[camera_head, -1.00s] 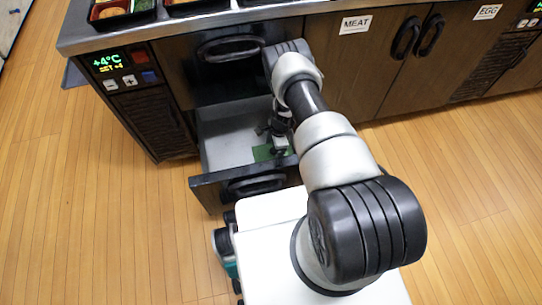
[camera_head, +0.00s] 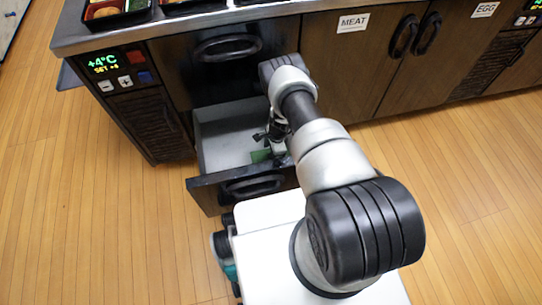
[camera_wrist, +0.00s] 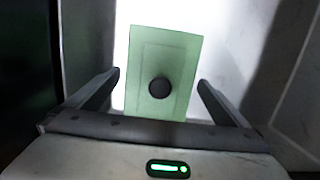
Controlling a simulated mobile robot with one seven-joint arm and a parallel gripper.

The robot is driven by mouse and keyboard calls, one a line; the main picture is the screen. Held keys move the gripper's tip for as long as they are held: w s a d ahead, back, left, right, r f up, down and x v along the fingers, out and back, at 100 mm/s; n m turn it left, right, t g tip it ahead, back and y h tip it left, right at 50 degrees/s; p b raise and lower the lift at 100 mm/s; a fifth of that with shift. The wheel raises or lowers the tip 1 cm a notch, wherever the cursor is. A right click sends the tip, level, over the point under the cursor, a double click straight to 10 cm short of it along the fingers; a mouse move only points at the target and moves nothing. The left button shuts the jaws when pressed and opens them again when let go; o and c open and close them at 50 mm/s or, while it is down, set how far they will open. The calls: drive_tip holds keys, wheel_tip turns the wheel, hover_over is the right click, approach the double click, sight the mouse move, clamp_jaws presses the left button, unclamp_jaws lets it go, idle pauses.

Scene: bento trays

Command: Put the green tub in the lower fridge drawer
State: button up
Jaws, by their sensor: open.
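The green tub (camera_wrist: 162,58) lies in the open lower fridge drawer (camera_head: 222,134), on its pale floor. It has a flat lid with a dark round knob (camera_wrist: 159,88). In the head view only a small part of the tub (camera_head: 260,155) shows, the rest hidden by my arm. My gripper (camera_wrist: 160,92) is open, with one finger on each side of the tub and a gap between each finger and it. In the head view my gripper (camera_head: 278,150) is down in the drawer, partly hidden by the arm.
The upper drawer (camera_head: 228,47) is shut above the open one. A fridge control panel (camera_head: 117,70) is to the left, and cupboard doors (camera_head: 370,60) are to the right. Food trays (camera_head: 118,14) stand on the counter. The floor at left is clear.

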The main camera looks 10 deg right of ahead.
wheel_tip(320, 180, up, 12)
drive_tip(key=d+p, duration=0.1)
drive_tip(key=p, duration=0.2)
drive_tip(key=shift+d+p, duration=0.35)
drive_tip(key=shift+d, duration=0.05)
